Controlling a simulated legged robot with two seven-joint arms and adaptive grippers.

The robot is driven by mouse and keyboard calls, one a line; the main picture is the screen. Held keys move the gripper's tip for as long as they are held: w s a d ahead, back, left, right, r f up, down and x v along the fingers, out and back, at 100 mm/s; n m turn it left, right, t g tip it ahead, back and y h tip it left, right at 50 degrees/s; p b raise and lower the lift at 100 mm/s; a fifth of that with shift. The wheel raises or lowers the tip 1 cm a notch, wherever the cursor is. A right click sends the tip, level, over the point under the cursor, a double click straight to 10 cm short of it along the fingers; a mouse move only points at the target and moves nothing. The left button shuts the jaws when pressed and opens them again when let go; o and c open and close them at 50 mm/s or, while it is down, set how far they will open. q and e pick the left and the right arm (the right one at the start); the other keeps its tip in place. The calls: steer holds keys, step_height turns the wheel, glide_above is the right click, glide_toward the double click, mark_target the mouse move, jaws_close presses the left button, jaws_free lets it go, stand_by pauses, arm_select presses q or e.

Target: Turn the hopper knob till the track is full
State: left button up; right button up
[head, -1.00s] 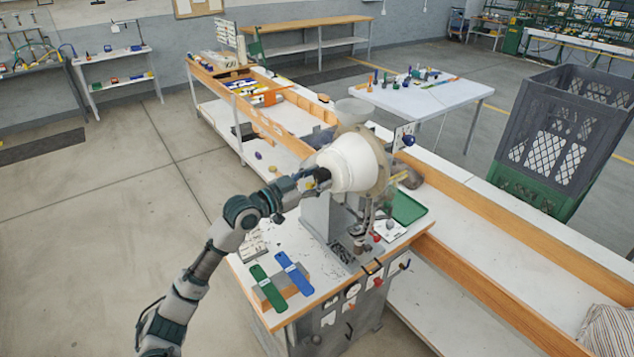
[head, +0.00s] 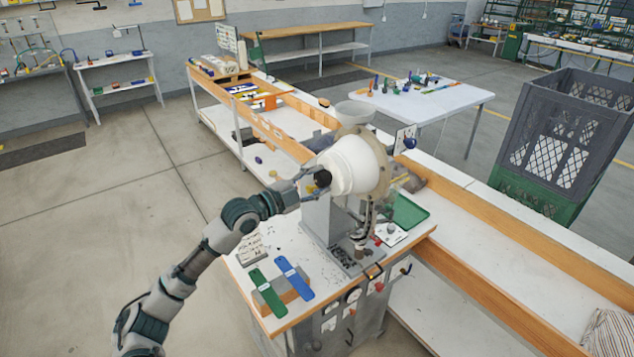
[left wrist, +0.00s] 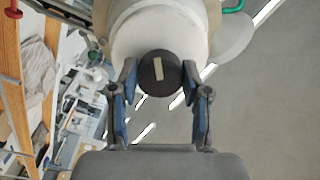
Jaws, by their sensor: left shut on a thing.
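The eyelet press (head: 318,215) stands on a white bench with a large white hopper (head: 348,163) on its upper part. The black hopper knob (head: 322,179) sticks out of the hopper's near left face. My left gripper (head: 316,181) is shut on the knob. In the left wrist view the knob (left wrist: 160,72), with a pale stripe on its face, sits between the two blue-padded fingers (left wrist: 158,85). The track (head: 372,208) runs down the front of the press below the hopper; it is too small to tell how full it is. My right gripper is not in view.
A green strip (head: 268,291) and a blue strip (head: 293,277) lie on a block on the bench. A green tray (head: 408,211) is at the right. Wooden-edged conveyors run behind. A dark crate (head: 567,130) stands at the far right.

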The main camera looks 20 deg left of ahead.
arm_select(q)
steer(key=shift+f+m, duration=0.4)
steer(key=o, duration=1)
steer(key=shift+o, duration=0.7)
steer(key=shift+r, duration=0.15)
steer(key=shift+a, duration=0.1)
steer(key=v, duration=1.1)
steer(key=shift+s+a, duration=0.25)
steer(key=shift+a, duration=0.1)
steer(key=shift+d, duration=0.15)
